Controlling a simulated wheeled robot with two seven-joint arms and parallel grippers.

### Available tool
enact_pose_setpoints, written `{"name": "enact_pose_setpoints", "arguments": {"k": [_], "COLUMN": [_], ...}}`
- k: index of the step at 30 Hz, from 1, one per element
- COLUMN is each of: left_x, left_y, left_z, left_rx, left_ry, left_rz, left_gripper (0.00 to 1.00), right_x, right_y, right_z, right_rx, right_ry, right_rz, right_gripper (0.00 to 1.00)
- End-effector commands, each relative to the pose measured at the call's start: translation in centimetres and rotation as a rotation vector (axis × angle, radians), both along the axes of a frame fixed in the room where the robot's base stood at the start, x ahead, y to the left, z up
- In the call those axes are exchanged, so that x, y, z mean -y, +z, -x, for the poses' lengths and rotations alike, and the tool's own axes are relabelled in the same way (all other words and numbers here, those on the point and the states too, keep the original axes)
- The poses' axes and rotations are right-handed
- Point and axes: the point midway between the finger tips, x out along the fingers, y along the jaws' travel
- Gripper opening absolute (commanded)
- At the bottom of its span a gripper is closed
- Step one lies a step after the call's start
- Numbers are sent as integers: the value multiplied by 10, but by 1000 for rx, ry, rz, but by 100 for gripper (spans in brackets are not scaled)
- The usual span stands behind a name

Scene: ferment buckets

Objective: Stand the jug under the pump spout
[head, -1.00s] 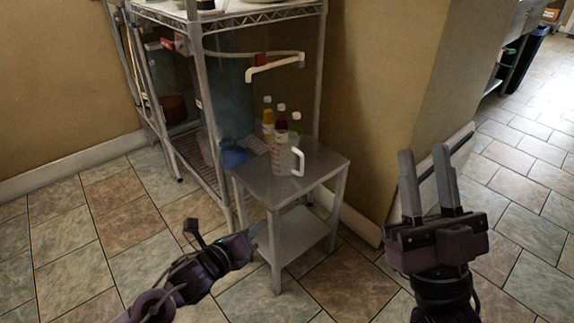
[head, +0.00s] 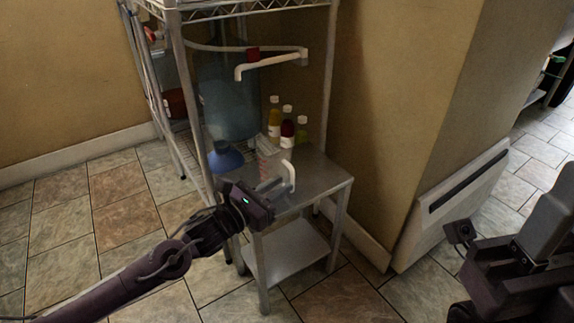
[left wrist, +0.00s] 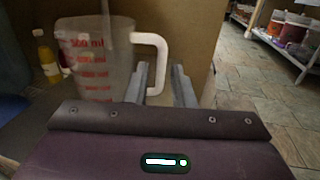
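The clear jug (head: 268,152) with red markings and a white handle (head: 290,178) stands upright on the small metal table (head: 325,178). It also shows close up in the left wrist view (left wrist: 95,62). The white pump spout (head: 270,64), with a red part, juts from the rack above and behind the jug. My left gripper (head: 275,186) is at the handle. In the left wrist view its fingers (left wrist: 162,85) are apart, with the lower handle between them; contact is not clear. My right gripper (head: 545,225) is at the right edge, partly cut off, with no object visible in it.
Several bottles (head: 287,130) stand on the table behind the jug. A large blue water bottle (head: 228,108) is in the wire rack, with a blue rounded object (head: 225,158) before it. A white panel (head: 450,205) leans on the wall at right. The table's front right is clear.

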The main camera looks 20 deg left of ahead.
Motion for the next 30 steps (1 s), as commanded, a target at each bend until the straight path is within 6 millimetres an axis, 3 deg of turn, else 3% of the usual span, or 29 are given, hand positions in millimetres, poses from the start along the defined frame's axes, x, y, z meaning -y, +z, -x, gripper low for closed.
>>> {"name": "enact_pose_setpoints", "arguments": {"k": [14, 18, 27, 30], "left_x": [24, 30, 32, 32], "left_y": [1, 1, 2, 2], "left_z": [-43, -57, -60, -60], "left_rx": [2, 1, -2, -2], "left_ry": [0, 0, 0, 0], "left_rz": [4, 3, 0, 0], "left_gripper": [22, 22, 22, 9], "right_x": [0, -2, -2, -2], "right_y": [-12, -7, -3, -3], "right_z": [2, 3, 3, 3], "right_rx": [27, 43, 49, 48], "right_ry": [-2, -1, -1, -1], "right_rz": [2, 2, 3, 3], "right_gripper": [32, 32, 32, 32]}}
